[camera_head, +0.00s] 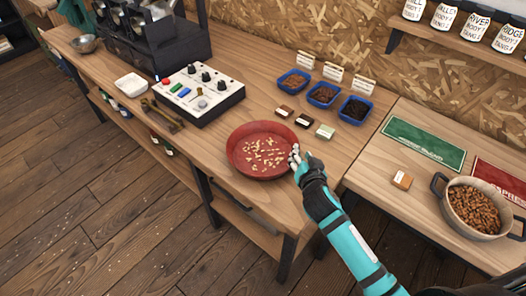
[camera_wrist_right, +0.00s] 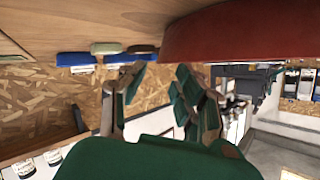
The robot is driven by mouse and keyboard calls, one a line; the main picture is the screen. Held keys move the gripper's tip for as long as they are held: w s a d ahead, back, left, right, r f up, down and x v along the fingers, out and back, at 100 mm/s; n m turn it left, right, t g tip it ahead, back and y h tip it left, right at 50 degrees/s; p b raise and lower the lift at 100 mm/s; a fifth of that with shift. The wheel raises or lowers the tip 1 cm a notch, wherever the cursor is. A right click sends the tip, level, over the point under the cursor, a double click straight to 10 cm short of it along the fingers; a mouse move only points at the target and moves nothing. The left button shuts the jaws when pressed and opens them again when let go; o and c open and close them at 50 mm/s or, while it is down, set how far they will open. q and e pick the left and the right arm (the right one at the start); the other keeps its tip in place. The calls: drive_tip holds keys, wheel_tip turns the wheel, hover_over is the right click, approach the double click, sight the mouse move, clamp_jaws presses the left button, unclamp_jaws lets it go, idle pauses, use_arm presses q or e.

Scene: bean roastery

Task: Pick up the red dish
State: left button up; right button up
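The red dish (camera_head: 249,164) is round and shallow, with pale beans scattered in it. It sits on the wooden counter near its front edge. My right gripper (camera_head: 295,157) is at the dish's right rim in the head view. In the right wrist view the dish (camera_wrist_right: 235,32) fills the upper right, and the fingers (camera_wrist_right: 158,92) are spread apart with a gap between them. I see nothing held between them, and I cannot tell whether a finger touches the rim. My left gripper is not in view.
A control box (camera_head: 199,94) stands left of the dish. Blue trays (camera_head: 357,117) and small sample blocks (camera_head: 325,132) lie behind it to the right. A pot of beans (camera_head: 475,208) and a green mat (camera_head: 424,143) are on the right table. A white dish (camera_head: 131,84) is farther left.

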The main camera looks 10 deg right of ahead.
drive_tip(key=x, duration=0.6)
drive_tip(key=shift+w, duration=0.1)
clamp_jaws()
idle(0.4)
